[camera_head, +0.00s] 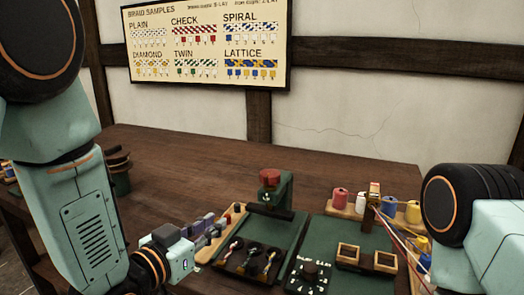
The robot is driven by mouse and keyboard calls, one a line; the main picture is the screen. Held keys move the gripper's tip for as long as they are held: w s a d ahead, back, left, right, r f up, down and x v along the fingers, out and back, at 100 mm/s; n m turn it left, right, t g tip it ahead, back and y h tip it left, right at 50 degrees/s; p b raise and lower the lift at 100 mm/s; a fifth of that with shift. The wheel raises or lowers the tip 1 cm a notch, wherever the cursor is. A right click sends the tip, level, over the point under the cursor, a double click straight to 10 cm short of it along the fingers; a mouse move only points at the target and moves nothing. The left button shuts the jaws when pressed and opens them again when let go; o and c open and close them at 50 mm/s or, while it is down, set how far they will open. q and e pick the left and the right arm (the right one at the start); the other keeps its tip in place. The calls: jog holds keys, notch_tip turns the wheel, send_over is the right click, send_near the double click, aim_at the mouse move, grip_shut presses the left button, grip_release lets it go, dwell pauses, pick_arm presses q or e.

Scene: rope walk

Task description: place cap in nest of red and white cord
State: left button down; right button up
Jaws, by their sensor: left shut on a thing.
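My left gripper (204,229) reaches in at the lower left, its pale green body low in the picture and its grey fingers by the wooden strip left of the dark tray. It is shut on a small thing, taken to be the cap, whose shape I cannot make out. The dark tray (228,268) holds several short cords in nests side by side. The leftmost cord (234,246) looks red and white, though it is small and blurred. My right arm comes in at the right edge; its gripper is out of view.
A green stand with a red top (270,177) rises behind the tray. To the right are a black dial box (309,277), two wooden-framed boxes (348,254) and colored spools (340,197) with strung cords. The rear table (195,165) is mostly clear. A braid chart (207,45) hangs behind.

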pick_arm(q)
jog(key=s+a+f, duration=0.6)
jog(key=s+f, duration=0.2)
jog(key=s, duration=0.2)
jog(key=shift+s+f+m+h, duration=0.15)
jog(key=shift+f+m+h, duration=0.15)
jog(key=shift+f, duration=0.1)
